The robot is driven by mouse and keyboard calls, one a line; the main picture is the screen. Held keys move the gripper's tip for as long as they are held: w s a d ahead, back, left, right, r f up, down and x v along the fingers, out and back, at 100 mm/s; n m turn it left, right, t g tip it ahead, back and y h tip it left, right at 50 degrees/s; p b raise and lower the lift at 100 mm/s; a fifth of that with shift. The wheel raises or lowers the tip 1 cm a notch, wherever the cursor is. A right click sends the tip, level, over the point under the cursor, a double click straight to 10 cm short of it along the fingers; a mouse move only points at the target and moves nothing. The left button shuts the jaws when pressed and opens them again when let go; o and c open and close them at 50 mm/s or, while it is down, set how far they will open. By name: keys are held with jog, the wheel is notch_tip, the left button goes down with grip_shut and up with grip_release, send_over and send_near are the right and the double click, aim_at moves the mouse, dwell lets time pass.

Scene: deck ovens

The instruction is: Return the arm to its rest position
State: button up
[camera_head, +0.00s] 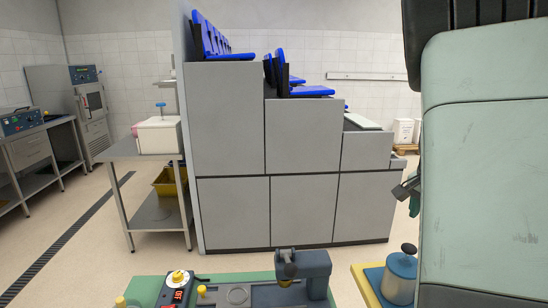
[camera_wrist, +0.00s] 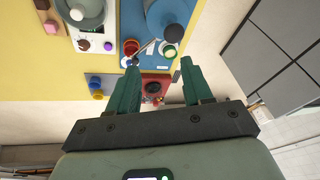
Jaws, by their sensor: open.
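In the wrist view my gripper (camera_wrist: 160,62) has two green fingers spread apart, with no object held between them. Past the fingertips lie a yellow surface (camera_wrist: 40,85) and a blue mat (camera_wrist: 120,15) with small items on them. A red block-shaped device (camera_wrist: 155,84) shows between the fingers, farther off; I cannot tell its exact distance. In the head view my pale green arm fills the right side and hides what is behind it. A small grey and green part juts from its left edge; I cannot tell whether it is the gripper.
In the head view a green-topped bench with a blue-grey device (camera_head: 303,270) and a yellow-knobbed control box (camera_head: 176,287) stands in front. A blue-grey canister (camera_head: 400,275) is near the arm. Behind are a grey stepped cabinet (camera_head: 228,115) and a steel table (camera_head: 120,149). Floor at left is clear.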

jog(key=s+a+r+n+t+y, duration=0.1)
jog(key=s+a+r+n, duration=0.4)
jog(key=a, duration=0.5)
jog(key=s+a+r+n+t+y, duration=0.1)
jog(key=s+a+r+n, duration=0.1)
jog(key=s+a+r, duration=0.6)
jog(key=s+a+n+t, duration=0.1)
jog(key=s+a+n, duration=0.6)
jog(key=s+a, duration=0.3)
jog(key=shift+s+a+y, duration=0.3)
jog(key=shift+s, duration=0.1)
